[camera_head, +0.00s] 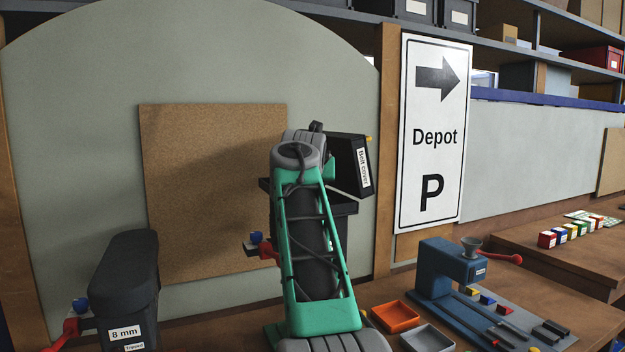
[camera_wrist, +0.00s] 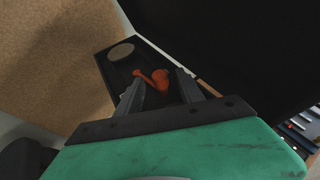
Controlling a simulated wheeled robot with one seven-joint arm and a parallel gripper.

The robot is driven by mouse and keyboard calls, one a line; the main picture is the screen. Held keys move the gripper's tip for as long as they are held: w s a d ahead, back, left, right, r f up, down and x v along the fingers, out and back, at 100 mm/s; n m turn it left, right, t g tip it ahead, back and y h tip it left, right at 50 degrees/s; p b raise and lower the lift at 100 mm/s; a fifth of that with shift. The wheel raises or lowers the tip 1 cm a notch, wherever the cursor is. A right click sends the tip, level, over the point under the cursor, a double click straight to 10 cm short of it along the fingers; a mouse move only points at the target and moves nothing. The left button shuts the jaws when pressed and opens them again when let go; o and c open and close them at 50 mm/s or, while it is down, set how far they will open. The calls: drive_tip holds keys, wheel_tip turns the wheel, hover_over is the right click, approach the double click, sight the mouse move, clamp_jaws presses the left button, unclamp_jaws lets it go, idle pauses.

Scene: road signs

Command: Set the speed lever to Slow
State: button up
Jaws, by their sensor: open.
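A black machine with a cover (camera_head: 350,165) labelled "Belt cover" stands behind my arm, which hides much of it. My gripper (camera_wrist: 160,80) shows in the wrist view with its two grey fingers apart. A small orange-red lever with a rounded knob (camera_wrist: 160,78) lies between and just beyond the fingers, on a dark panel (camera_wrist: 112,70). I cannot tell whether the fingers touch it. No speed or Slow marking is legible, so I cannot confirm that it is the speed lever.
A dark machine (camera_head: 125,280) labelled "8 mm" stands at left. Right are an orange tray (camera_head: 396,317), a grey tray (camera_head: 428,339) and a blue machine (camera_head: 440,270) with a red handle.

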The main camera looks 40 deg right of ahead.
drive_tip(key=x, duration=0.3)
drive_tip(key=shift+w+d+p, duration=0.15)
drive_tip(key=shift+d+p, duration=0.05)
drive_tip(key=shift+p, duration=0.2)
drive_tip(key=shift+c, duration=0.3)
clamp_jaws()
drive_tip(key=shift+a, duration=0.1)
idle(0.7)
